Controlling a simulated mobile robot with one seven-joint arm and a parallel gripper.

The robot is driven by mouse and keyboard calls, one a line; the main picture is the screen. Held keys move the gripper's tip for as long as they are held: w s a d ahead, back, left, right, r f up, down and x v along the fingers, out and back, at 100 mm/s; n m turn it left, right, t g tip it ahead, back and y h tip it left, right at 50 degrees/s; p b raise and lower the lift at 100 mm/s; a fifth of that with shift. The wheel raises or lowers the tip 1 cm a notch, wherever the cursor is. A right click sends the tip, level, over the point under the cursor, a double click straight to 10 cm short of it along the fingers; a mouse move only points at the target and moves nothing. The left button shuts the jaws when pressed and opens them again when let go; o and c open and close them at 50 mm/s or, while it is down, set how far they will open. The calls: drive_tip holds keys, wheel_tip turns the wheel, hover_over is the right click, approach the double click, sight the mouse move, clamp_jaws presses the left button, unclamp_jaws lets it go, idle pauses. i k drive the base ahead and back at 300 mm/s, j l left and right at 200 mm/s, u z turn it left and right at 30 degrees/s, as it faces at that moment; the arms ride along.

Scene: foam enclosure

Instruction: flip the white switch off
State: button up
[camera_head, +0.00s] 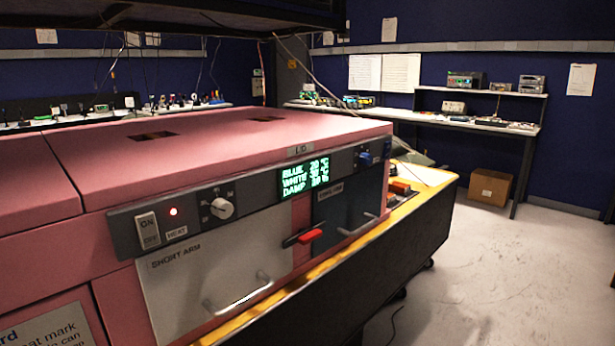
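The white rocker switch (148,230) is on the left end of the dark control panel, on the front of the pink enclosure (230,150). It is marked ON at the top and OFF at the bottom. Which half is pressed in I cannot tell for sure. A small red light (173,211) glows just right of the switch, above a HEAT label (176,233). My gripper is not in view.
A white knob (221,208), a green-lit display (304,174) and a blue knob (365,158) sit along the panel. Below are a grey door (215,265) with a handle, a red lever (310,236) and a yellow-edged ledge (420,174). Open floor (480,260) lies right.

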sight(147, 227)
drive_tip(key=j+z, duration=0.1)
drive_tip(key=z, duration=0.4)
drive_tip(key=j+z, duration=0.15)
drive_tip(key=z, duration=0.35)
drive_tip(key=k+j+z, duration=0.15)
drive_tip(key=z, duration=0.2)
drive_tip(key=k+j+z, duration=0.1)
drive_tip(key=z, duration=0.3)
drive_tip(key=k+u, duration=0.5)
drive_tip(key=u, duration=0.15)
drive_tip(key=j+u, duration=0.25)
